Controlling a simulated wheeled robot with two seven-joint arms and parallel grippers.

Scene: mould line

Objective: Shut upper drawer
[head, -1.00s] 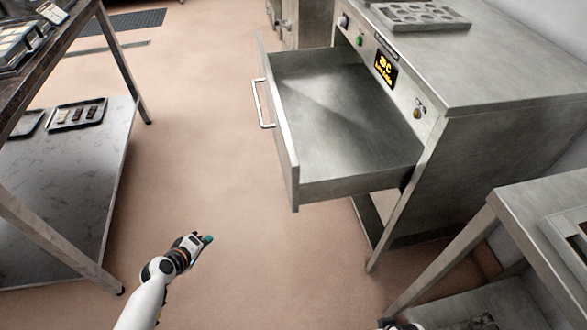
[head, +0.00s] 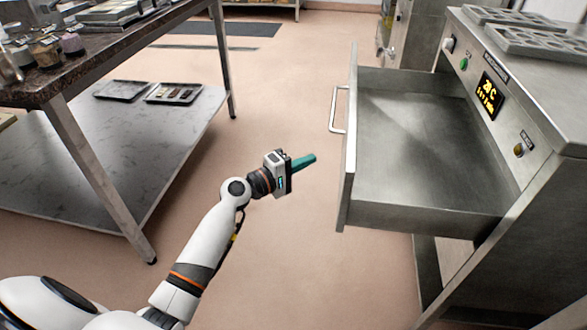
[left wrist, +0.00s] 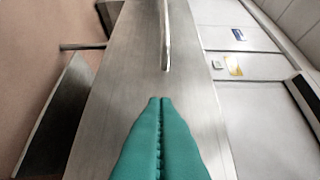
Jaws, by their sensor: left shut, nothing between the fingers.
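The upper drawer (head: 420,160) of the steel cabinet (head: 525,95) is pulled far out and looks empty. Its front panel (head: 348,150) faces left and carries a bar handle (head: 337,108). My left gripper (head: 312,160) is shut and empty, its teal fingers pointing at the drawer front, with a small gap between them in the head view. In the left wrist view, the shut fingertips (left wrist: 160,100) point at the steel drawer front (left wrist: 125,75), with the handle (left wrist: 165,35) beyond them. Whether they touch it I cannot tell. My right gripper is out of view.
A dark-topped table (head: 85,65) with a lower shelf (head: 60,175) stands at the left, with two trays (head: 174,93) on that shelf. Metal moulds (head: 535,42) lie on the cabinet top. The floor (head: 270,95) between table and drawer is clear.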

